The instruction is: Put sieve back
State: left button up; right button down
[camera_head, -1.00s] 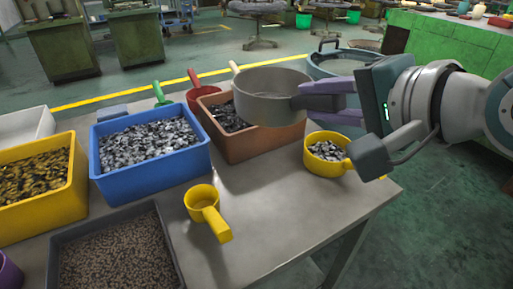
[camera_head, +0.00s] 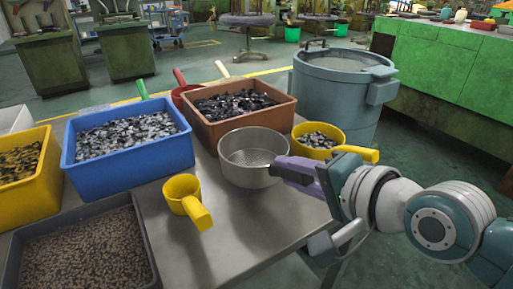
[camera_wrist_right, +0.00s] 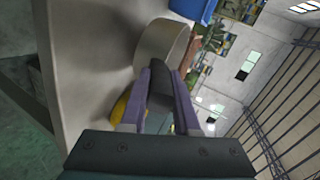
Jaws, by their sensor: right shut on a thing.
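The sieve (camera_head: 252,157) is a grey metal pan with a perforated bottom and a dark handle. It is upright at the table's right part, in front of the brown bin; I cannot tell whether it touches the table top. My right gripper (camera_head: 290,170) is shut on the sieve handle, coming from the right. In the right wrist view, the purple fingers of the gripper (camera_wrist_right: 170,95) clasp the dark handle, with the sieve's side wall (camera_wrist_right: 160,45) beyond. My left gripper is not in view.
A yellow scoop with metal pieces (camera_head: 318,141) stands just behind the sieve handle. An empty yellow scoop (camera_head: 182,190) stands to the left. A brown bin (camera_head: 240,130), blue bin (camera_head: 130,160) and grey tray (camera_head: 150,255) hold parts. A large grey-blue barrel (camera_head: 335,100) stands behind the table.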

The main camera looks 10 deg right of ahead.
aim_at(271, 182)
notch_tip(271, 182, down, 3)
jog(key=shift+f+b, duration=0.1)
jog(key=shift+b, duration=0.55)
jog(key=shift+f, duration=0.2)
jog(key=c, duration=0.6)
grip_release()
jog(key=shift+c, duration=0.2)
